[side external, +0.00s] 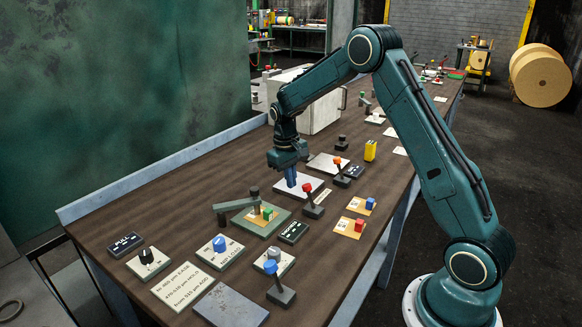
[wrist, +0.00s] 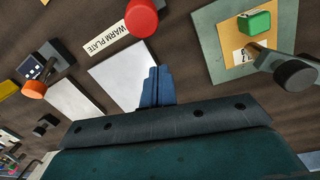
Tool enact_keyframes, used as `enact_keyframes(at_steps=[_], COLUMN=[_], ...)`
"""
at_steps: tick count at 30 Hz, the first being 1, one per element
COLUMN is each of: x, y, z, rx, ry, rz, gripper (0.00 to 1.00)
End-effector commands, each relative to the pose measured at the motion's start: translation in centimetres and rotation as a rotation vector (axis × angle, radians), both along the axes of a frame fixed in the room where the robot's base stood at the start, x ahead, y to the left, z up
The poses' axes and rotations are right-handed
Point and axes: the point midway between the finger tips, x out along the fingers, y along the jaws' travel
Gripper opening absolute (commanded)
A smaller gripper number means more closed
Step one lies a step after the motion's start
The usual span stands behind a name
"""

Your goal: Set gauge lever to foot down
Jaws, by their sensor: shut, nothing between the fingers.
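No label reading gauge shows, so I cannot tell for certain which lever is the gauge lever. A green-based device (side external: 272,227) has a grey arm (side external: 233,206) with dark knobs, and a green block on a tan card beneath it. In the wrist view its dark-capped arm (wrist: 294,73) and green block (wrist: 259,22) are at the upper right. A red-topped lever (side external: 308,187) stands close to my gripper and shows as a red knob in the wrist view (wrist: 142,17). My gripper (side external: 291,184) is shut and empty, blue fingers together (wrist: 157,75), pointing down over the white plate (side external: 285,189).
An orange-topped lever (side external: 338,162), a yellow block (side external: 370,150) and tan cards with blue and red blocks are at the right. A blue-topped lever (side external: 271,268), knobs and a grey plate (side external: 231,306) occupy the near end. A white box (side external: 318,117) stands behind my gripper.

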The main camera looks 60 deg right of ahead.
Motion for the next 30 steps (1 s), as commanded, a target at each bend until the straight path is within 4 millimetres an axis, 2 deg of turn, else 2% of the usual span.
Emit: enact_keyframes(at_steps=[12, 30], x=[-3.0, -3.4], y=[0.9, 1.0], z=[1.5, 1.7], rx=[-0.001, -0.001], ry=[-0.003, -0.005], rz=[-0.001, -0.001], gripper=[0.00, 0.00])
